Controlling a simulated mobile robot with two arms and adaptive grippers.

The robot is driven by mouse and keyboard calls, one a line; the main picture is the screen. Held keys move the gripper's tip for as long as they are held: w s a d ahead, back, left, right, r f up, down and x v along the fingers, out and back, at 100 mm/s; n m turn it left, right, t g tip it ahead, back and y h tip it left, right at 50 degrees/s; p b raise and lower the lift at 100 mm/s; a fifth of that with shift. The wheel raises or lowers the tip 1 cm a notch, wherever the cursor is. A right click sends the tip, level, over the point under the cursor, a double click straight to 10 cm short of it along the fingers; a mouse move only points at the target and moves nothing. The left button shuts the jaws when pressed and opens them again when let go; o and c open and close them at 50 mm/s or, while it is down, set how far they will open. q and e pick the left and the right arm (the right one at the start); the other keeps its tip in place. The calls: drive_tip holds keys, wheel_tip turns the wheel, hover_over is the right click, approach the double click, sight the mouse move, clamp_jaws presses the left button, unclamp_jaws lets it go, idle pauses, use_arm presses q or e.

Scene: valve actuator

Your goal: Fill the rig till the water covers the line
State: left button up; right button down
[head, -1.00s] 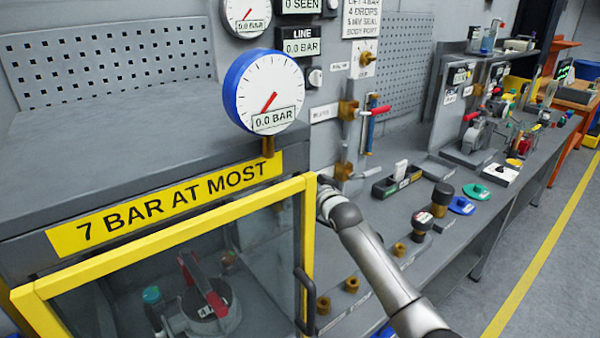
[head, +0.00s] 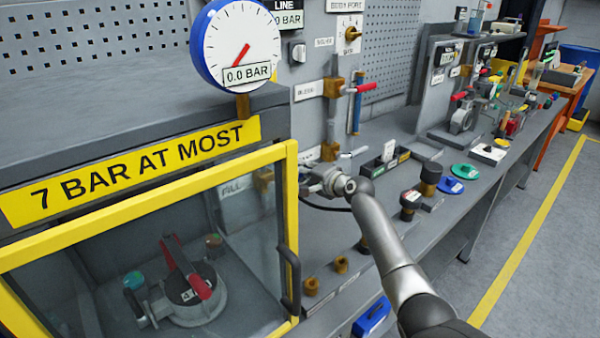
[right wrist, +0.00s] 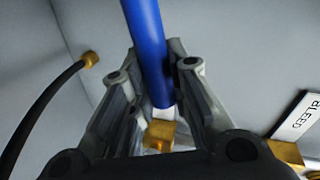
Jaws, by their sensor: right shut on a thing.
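The rig's yellow-framed glass box (head: 290,230) stands at the left. Behind its glass sits a round grey valve body (head: 190,295) with a red handle (head: 185,265). My right gripper (head: 315,180) is just right of the box's upper corner, by the wall pipework. In the right wrist view its fingers (right wrist: 155,85) are shut on a blue handle (right wrist: 147,40), with a brass fitting (right wrist: 158,135) below it. I cannot make out this handle in the head view. No water or level line can be made out. My left gripper is not in view.
A blue-rimmed gauge (head: 242,45) above the box reads 0.0 BAR. A red-handled valve (head: 333,88) is on the wall beside a BLEED label (head: 308,90). A black hose (right wrist: 45,105) runs left of the fingers. Several caps and brass fittings lie along the bench.

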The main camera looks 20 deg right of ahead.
drive_tip(key=shift+d+f+m+y+b, duration=0.15)
drive_tip(key=shift+f+m+y+b, duration=0.35)
drive_tip(key=shift+f+m, duration=0.45)
drive_tip(key=shift+f, duration=0.15)
drive_tip(key=c, duration=1.3)
unclamp_jaws()
drive_tip(key=shift+c, duration=0.2)
drive_tip(key=v, duration=1.2)
